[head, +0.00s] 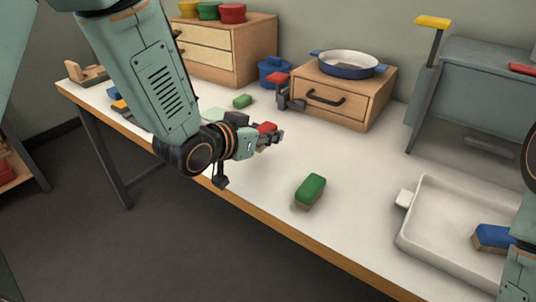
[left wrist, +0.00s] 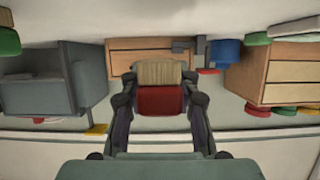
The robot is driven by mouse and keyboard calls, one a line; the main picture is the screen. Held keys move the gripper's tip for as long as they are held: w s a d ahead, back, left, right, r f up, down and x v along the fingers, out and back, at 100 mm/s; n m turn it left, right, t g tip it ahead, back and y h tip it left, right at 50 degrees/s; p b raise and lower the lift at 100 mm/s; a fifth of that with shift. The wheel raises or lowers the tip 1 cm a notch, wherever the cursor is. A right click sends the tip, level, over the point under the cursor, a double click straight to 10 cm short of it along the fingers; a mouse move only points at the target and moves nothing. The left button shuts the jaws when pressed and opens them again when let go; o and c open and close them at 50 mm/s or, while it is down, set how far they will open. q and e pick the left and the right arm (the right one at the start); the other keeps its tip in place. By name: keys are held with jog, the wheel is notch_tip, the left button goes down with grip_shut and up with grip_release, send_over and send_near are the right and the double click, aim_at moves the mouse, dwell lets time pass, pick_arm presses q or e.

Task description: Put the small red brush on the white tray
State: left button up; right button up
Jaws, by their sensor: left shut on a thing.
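My left gripper (head: 271,140) is shut on the small red brush (head: 266,128) and holds it over the table, left of the middle. In the left wrist view the red block of the brush (left wrist: 160,100) sits between the two fingers, with its tan bristles (left wrist: 160,73) pointing away from the palm. The white tray (head: 443,218) lies at the right of the table, well apart from this gripper. A blue brush (head: 492,237) rests in it at the right. Part of my right arm shows at the right edge, but its gripper is not in view.
A green brush (head: 310,190) lies on the table between my left gripper and the tray. A drawer box (head: 350,98) bears a blue pan (head: 348,65). A grey machine (head: 475,95) stands behind the tray. The middle table is mostly clear.

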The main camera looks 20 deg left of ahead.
aim_at(265, 160)
pick_arm(q)
jog(key=shift+a+f, duration=0.1)
jog(key=shift+f, duration=0.45)
jog(key=shift+s+f+b, duration=0.25)
jog(key=shift+f+b, duration=0.05)
jog(key=shift+f, duration=0.05)
notch_tip(265, 160, down, 2)
jog(key=shift+w+f+b, duration=0.1)
jog(key=shift+f+b, duration=0.15)
jog(key=shift+b, duration=0.3)
jog(key=shift+w+f, duration=0.15)
jog(key=shift+f, duration=0.2)
jog(key=shift+s+r, duration=0.2)
jog(key=shift+f, duration=0.1)
jog(key=o, duration=0.8)
jog(key=shift+w+f, duration=0.15)
jog(key=shift+o, duration=1.4)
